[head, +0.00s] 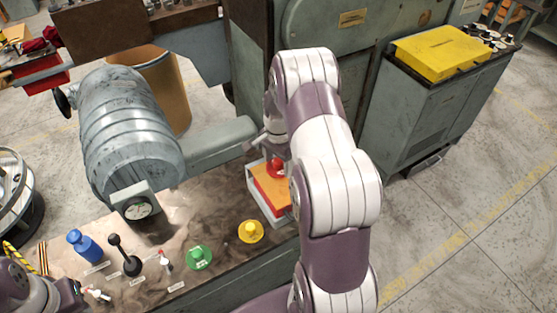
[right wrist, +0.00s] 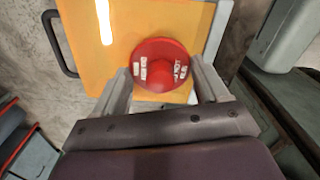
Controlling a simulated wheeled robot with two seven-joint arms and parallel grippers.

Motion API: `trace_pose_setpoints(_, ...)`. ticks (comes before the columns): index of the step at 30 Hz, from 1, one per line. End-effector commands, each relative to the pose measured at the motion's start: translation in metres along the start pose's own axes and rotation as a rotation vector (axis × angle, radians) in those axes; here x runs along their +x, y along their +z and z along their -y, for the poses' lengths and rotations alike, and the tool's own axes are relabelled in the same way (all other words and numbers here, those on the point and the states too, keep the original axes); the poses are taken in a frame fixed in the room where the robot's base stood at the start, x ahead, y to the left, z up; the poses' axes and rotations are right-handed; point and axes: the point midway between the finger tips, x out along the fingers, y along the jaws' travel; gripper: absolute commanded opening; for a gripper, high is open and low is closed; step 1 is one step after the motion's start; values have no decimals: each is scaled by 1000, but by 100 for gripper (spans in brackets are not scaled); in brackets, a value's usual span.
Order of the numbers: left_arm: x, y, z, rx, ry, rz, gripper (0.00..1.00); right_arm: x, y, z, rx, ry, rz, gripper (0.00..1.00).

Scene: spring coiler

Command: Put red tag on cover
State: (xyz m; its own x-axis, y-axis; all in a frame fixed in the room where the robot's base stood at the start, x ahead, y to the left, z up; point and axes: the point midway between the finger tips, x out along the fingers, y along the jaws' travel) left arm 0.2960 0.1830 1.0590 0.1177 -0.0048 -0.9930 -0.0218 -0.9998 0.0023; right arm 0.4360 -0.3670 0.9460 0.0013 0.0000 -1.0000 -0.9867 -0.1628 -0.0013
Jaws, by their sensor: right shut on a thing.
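The red tag (right wrist: 160,65) is a round red disc with a raised middle and small white labels. My right gripper (right wrist: 163,80) is shut on it, one finger on each side. The tag is over the orange-yellow face of the cover (right wrist: 130,22), near one edge; I cannot tell whether it touches. In the head view the red tag (head: 275,166) shows at the far end of the cover (head: 271,187), partly hidden by my right gripper (head: 272,150) and arm. My left gripper (head: 82,291) is at the lower left edge; its jaws are unclear.
A yellow tag (head: 251,231), a green tag (head: 199,257), a black-knobbed lever (head: 126,258) and a blue bottle-like item (head: 85,245) stand on the worn bench. A large grey motor-like cylinder (head: 128,130) stands behind them. A yellow box (head: 443,52) sits on a cabinet at the right.

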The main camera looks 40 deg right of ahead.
Motion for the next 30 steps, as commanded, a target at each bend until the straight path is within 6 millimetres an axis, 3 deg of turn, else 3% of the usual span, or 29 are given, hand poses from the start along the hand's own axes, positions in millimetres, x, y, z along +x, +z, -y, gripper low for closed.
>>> trace_pose_setpoints(18, 5, 1, 0, 0, 0, 0, 21, 8, 0, 0, 0, 0, 0, 43)
trace_pose_setpoints(19, 4, 0, 0, 0, 0, 0, 21, 7, 0, 0, 0, 0, 0, 80)
trace_pose_setpoints(21, 4, 0, 0, 0, 0, 0, 21, 7, 0, 0, 0, 0, 0, 100)
trace_pose_setpoints(30, 6, 1, 0, 0, 0, 0, 21, 1, 0, 0, 0, -1, -1, 100)
